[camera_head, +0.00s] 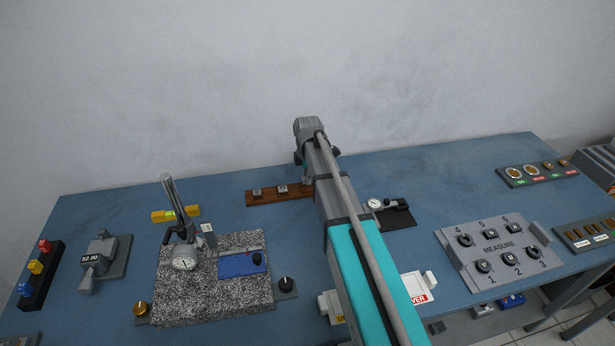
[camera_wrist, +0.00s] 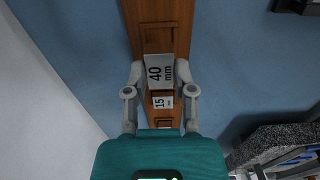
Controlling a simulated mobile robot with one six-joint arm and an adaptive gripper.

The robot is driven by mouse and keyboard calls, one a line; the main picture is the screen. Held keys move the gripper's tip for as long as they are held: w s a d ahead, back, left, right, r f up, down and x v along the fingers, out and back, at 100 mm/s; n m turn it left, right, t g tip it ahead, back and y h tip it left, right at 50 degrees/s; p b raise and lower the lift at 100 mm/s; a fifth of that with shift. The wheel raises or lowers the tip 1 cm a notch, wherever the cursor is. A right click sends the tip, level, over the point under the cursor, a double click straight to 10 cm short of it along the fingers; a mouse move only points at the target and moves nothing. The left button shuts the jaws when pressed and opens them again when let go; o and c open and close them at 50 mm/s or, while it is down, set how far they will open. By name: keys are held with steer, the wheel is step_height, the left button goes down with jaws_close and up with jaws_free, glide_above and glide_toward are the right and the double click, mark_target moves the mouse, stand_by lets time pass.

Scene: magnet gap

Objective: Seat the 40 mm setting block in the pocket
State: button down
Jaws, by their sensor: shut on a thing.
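The 40 mm setting block (camera_wrist: 160,72), a grey block marked "40 mm", shows between the fingers of my gripper (camera_wrist: 160,80) in the wrist view. My gripper is shut on it, one finger on each side, above the wooden rack (camera_wrist: 157,12). I cannot tell whether the block is still resting in the rack or is clear of it. In the head view my arm hides the block and most of the gripper. A granite plate (camera_head: 190,300) carries a blue fixture (camera_head: 236,266) at left; I cannot make out the pocket.
A smaller block marked "15" (camera_wrist: 163,102) sits in the rack close to my gripper. A dial gauge (camera_head: 185,264) on a post stands over the granite plate. A small dial indicator (camera_head: 375,204) on a dark base lies right of my arm.

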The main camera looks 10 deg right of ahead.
steer(key=shift+f+b, duration=1)
steer(key=shift+f, duration=0.2)
steer(key=shift+f, duration=0.2)
stand_by(0.5)
steer(key=shift+c, duration=1.8)
jaws_free()
steer(key=shift+c, duration=0.2)
steer(key=c, duration=0.5)
steer(key=shift+r+p, duration=2.1)
steer(key=shift+r, duration=0.15)
